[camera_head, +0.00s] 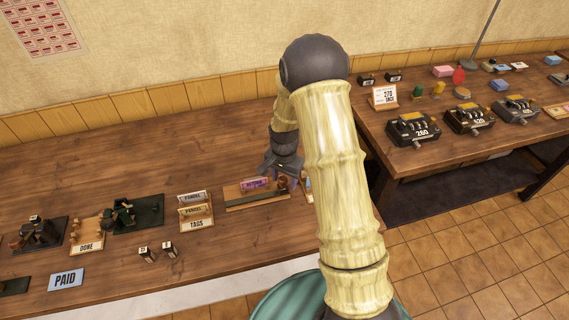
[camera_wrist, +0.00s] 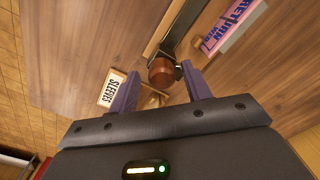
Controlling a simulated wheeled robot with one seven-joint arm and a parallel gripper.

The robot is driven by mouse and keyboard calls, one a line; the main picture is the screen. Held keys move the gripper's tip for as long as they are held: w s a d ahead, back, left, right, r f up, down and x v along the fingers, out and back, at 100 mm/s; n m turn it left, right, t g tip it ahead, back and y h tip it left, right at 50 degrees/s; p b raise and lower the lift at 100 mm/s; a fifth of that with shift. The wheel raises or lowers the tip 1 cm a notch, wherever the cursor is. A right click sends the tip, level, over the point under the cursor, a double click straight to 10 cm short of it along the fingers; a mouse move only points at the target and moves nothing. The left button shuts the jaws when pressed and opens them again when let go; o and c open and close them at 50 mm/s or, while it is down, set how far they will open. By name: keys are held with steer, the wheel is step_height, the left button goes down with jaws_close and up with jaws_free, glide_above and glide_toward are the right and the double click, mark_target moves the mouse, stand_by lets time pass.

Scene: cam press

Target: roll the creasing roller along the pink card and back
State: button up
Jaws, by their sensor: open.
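My gripper (camera_head: 284,176) is open above the right end of a wooden board (camera_head: 235,189). In the wrist view, its two purple fingers (camera_wrist: 160,86) stand apart. A rounded brown knob (camera_wrist: 162,70), apparently the creasing roller's handle, shows just beyond the gap between them, joined to a dark metal part. The knob also shows under my gripper in the head view (camera_head: 283,184). The pink card (camera_wrist: 230,32) with purple print lies to the right of the knob in the wrist view. In the head view the card (camera_head: 256,183) is at the back of the board.
A SLEEVES sign (camera_wrist: 111,90) is left of the fingers in the wrist view. A DONE rack (camera_head: 87,246) and PAID sign (camera_head: 66,279) are farther left. The wood behind the board is clear.

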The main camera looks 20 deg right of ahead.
step_height(320, 180, up, 17)
steer(key=b, duration=0.1)
stand_by(0.3)
steer(key=shift+s, duration=0.1)
stand_by(0.4)
steer(key=s+f+n+t, duration=0.1)
steer(key=s+n+t, duration=0.1)
steer(key=s+n, duration=0.7)
steer(key=s, duration=0.8)
steer(key=shift+s+f+t, duration=0.15)
steer(key=shift+s+t, duration=0.15)
steer(key=shift+s, duration=0.05)
